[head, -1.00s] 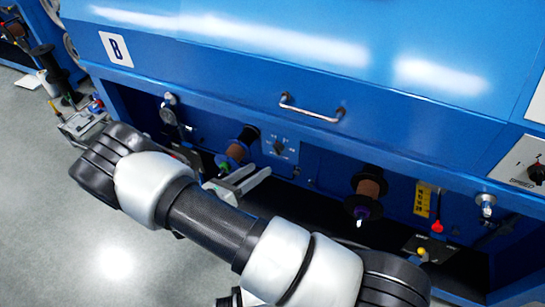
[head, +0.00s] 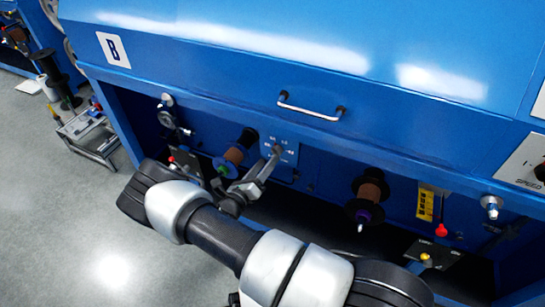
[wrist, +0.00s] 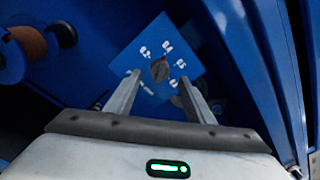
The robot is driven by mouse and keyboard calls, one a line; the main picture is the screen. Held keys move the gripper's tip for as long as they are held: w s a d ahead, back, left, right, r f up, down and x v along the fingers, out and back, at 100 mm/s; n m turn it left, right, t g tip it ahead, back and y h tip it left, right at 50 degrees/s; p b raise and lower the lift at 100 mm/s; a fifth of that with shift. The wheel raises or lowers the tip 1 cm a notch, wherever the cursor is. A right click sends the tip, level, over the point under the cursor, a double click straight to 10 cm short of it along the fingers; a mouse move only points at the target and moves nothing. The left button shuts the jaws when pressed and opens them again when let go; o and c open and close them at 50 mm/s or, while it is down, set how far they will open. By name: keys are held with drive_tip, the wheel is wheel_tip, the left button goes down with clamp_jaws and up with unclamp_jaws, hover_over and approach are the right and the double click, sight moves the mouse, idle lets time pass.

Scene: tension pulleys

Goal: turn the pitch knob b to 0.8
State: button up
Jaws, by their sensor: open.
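The pitch knob (wrist: 160,70) is a small dark knob on a blue square plate (wrist: 178,50) with white number labels around it. A small red mark shows at the knob's upper edge, toward the upper labels; the numbers are too blurred to read surely. In the head view the plate (head: 291,158) is on the recessed front panel, with the knob largely hidden by my fingers. My gripper (wrist: 163,80) is open, its two fingers pointing at the plate on either side of the knob in the wrist view. Whether they touch it, I cannot tell.
A spool (head: 235,155) sits left of the plate and another spool (head: 368,197) right of it. The blue cover with a metal handle (head: 312,108) overhangs the panel. A red-tipped lever (head: 441,230) and a switch plate (head: 432,250) are at the right.

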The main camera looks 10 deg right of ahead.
sight(276, 150)
drive_tip(key=x, duration=0.5)
drive_tip(key=c, duration=1.1)
